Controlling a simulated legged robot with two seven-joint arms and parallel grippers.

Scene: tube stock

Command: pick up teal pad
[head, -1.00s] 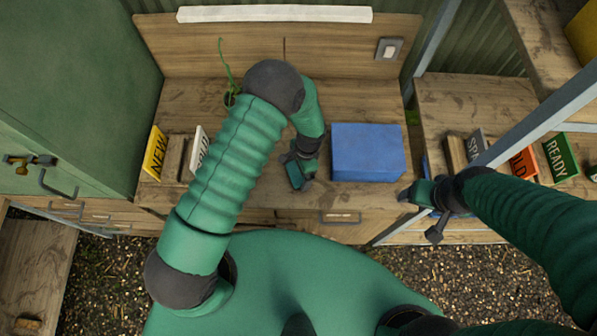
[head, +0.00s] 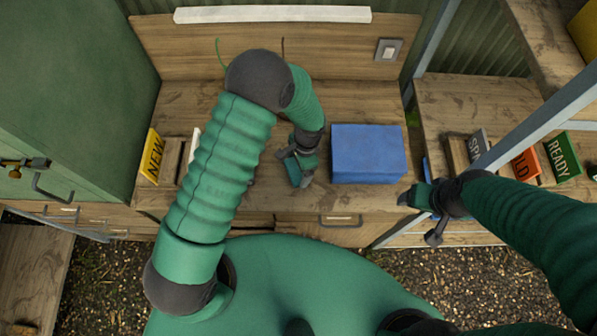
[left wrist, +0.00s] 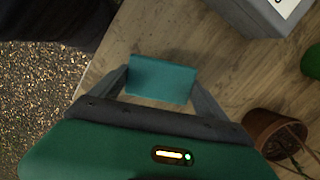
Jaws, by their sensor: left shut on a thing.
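The teal pad (left wrist: 160,78) is a flat block seen between the two fingers of my left gripper (left wrist: 158,82) in the left wrist view. The fingers are shut on its two ends, above or at the wooden bench top; any gap below it is hard to judge. In the head view my left gripper (head: 298,172) is over the bench front, left of the blue box, and the pad is hard to tell from the green hand. My right gripper (head: 418,196) is at the right, past the blue box; its finger opening is unclear.
A blue box (head: 368,154) stands on the bench right of my left gripper. A yellow NEW sign (head: 152,157) stands at the left. SPARE-side signs, an orange one (head: 525,164) and a green READY one (head: 562,158), stand on the right bench. A brown pot (left wrist: 272,132) shows in the wrist view.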

